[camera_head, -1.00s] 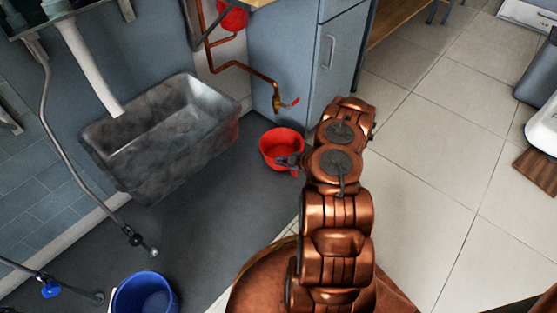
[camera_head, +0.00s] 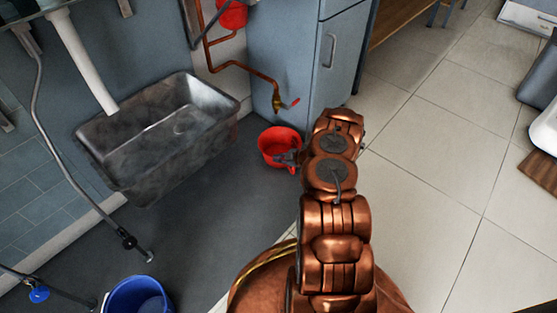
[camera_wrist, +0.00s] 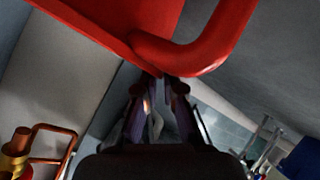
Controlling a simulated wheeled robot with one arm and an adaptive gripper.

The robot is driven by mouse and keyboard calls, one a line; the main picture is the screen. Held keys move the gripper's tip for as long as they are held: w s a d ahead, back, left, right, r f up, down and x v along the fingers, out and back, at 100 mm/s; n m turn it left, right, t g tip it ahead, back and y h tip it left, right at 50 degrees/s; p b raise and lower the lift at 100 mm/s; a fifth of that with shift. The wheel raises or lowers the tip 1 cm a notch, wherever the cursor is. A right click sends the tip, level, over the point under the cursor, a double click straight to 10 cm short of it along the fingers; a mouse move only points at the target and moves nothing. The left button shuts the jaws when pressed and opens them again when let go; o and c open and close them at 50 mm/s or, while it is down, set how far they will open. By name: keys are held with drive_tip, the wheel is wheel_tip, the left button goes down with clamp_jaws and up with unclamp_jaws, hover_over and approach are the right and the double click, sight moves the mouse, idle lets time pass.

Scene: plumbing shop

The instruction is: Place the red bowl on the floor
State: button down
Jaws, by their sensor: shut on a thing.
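The red bowl (camera_head: 268,143) shows in the head view between the grey sink and the blue-grey cabinet, over the dark floor (camera_head: 222,190). I cannot tell whether its base touches the floor. My gripper (camera_head: 290,157) is at the bowl's right side, shut on it. In the wrist view the red bowl (camera_wrist: 115,22) fills the top, with a curved red handle-like part (camera_wrist: 205,50). My gripper's fingers (camera_wrist: 163,88) meet at the lower edge of the red part. The far side of the grip is hidden.
A grey stone sink (camera_head: 165,130) is left of the bowl. A blue bucket (camera_head: 138,296) stands at the front left. Light tiled floor (camera_head: 430,180) on the right is mostly clear.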

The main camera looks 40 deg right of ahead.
drive_tip(key=c, duration=1.3)
unclamp_jaws()
drive_tip(key=p+v, duration=0.4)
drive_tip(key=v, duration=0.8)
